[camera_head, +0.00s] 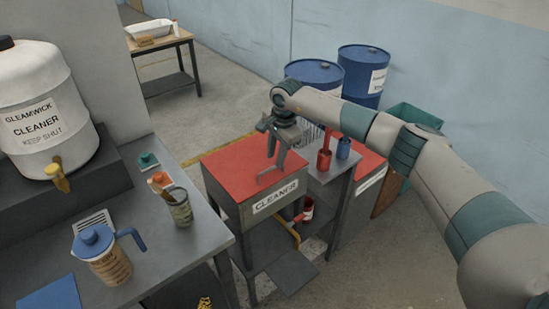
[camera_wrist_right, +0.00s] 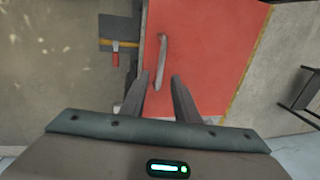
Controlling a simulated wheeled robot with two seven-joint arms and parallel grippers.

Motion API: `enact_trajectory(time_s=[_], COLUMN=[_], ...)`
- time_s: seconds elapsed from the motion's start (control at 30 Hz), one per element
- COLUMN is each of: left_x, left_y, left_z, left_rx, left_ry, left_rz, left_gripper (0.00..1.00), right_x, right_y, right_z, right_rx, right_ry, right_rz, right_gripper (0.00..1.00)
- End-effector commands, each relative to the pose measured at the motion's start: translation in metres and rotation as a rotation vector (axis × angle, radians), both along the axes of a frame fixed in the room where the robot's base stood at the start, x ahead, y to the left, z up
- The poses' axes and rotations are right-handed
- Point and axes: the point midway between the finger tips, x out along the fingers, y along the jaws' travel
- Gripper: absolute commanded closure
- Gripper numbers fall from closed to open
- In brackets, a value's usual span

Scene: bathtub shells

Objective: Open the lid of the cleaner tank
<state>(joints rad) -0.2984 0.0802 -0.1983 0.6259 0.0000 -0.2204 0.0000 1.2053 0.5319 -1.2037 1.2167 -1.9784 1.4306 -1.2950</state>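The cleaner tank (camera_head: 275,198) is a grey box with a CLEANER label on its front, right of the workbench. Its red lid (camera_head: 236,160) lies flat and looks closed; it also shows in the right wrist view (camera_wrist_right: 215,50). A grey bar handle (camera_wrist_right: 163,55) sits on the lid near its front edge. My right gripper (camera_head: 272,148) points down above the lid, over the handle. In the right wrist view its two fingers (camera_wrist_right: 159,80) are apart, on either side of the handle's near end. I cannot tell whether they touch it. My left gripper is not in view.
A second red-topped tank (camera_head: 368,163) stands right of a grey stand with red and blue containers. Blue drums (camera_head: 362,72) stand behind. The workbench (camera_head: 170,250) at left holds a white GLEAMWICK CLEANER jug (camera_head: 35,95) and a blue-lidded pitcher (camera_head: 108,262). A yellow pipe (camera_head: 288,230) runs below the tank.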

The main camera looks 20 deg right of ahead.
Motion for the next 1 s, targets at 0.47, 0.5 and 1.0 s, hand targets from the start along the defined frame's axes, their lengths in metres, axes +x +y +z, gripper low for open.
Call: enact_trajectory(time_s=[0.47, 0.5, 1.0], left_x=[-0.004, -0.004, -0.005], left_y=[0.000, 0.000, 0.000], left_z=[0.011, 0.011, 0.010], left_rx=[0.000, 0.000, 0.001], left_ry=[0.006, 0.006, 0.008], left_rz=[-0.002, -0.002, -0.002], left_gripper=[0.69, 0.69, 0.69], right_x=[0.006, 0.006, 0.006], right_y=[0.002, 0.002, 0.002], right_z=[-0.034, -0.034, -0.033], right_rx=[0.000, 0.000, 0.000], right_ry=[0.001, 0.000, 0.001], right_rz=[0.000, 0.000, 0.000], right_gripper=[0.72, 0.72, 1.00])
